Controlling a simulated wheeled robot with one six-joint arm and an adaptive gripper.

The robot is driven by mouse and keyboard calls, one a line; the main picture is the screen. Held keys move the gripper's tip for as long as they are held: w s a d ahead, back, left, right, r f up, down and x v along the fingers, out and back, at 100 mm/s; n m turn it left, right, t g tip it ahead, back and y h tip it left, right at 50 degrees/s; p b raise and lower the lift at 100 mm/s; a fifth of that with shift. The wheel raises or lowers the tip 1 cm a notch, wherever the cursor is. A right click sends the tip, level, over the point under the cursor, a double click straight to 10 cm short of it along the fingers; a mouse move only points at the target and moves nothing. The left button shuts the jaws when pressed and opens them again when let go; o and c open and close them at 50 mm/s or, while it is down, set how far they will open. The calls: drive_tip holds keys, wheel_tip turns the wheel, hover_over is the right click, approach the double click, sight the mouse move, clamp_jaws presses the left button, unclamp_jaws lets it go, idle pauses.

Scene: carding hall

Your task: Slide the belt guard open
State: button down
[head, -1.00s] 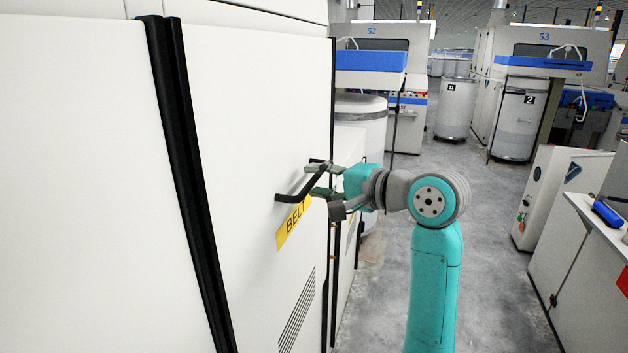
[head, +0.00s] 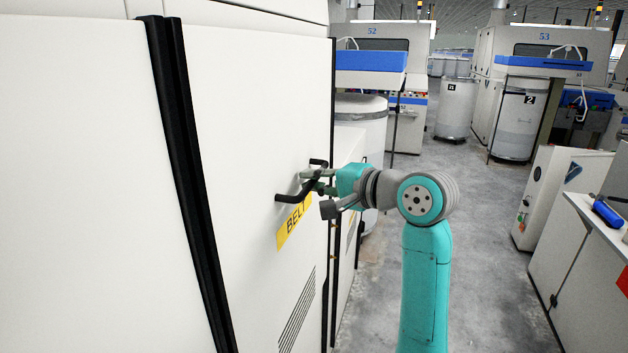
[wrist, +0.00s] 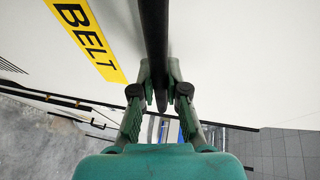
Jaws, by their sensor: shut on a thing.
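The belt guard (head: 250,110) is a large white panel on the left in the head view, with a black bar handle (head: 290,198) and a yellow BELT label (head: 293,226) below it. The guard stands against the black vertical strips at its left edge. My gripper (head: 315,184) is at the handle and shut on it. In the wrist view the black handle (wrist: 154,45) runs between the two fingers of my gripper (wrist: 160,88), and the label (wrist: 88,38) shows at the upper left.
A white can (head: 362,108) stands behind the guard's right edge. A grey floor aisle (head: 450,200) lies open to the right of my arm. A white cabinet (head: 558,200) and a bench (head: 590,255) line the right side. Carding machines stand at the back.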

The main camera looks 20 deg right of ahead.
wheel_tip(320, 180, down, 64)
drive_tip(key=shift+f, duration=0.1)
drive_tip(key=c, duration=1.2)
unclamp_jaws()
drive_tip(key=v, duration=1.2)
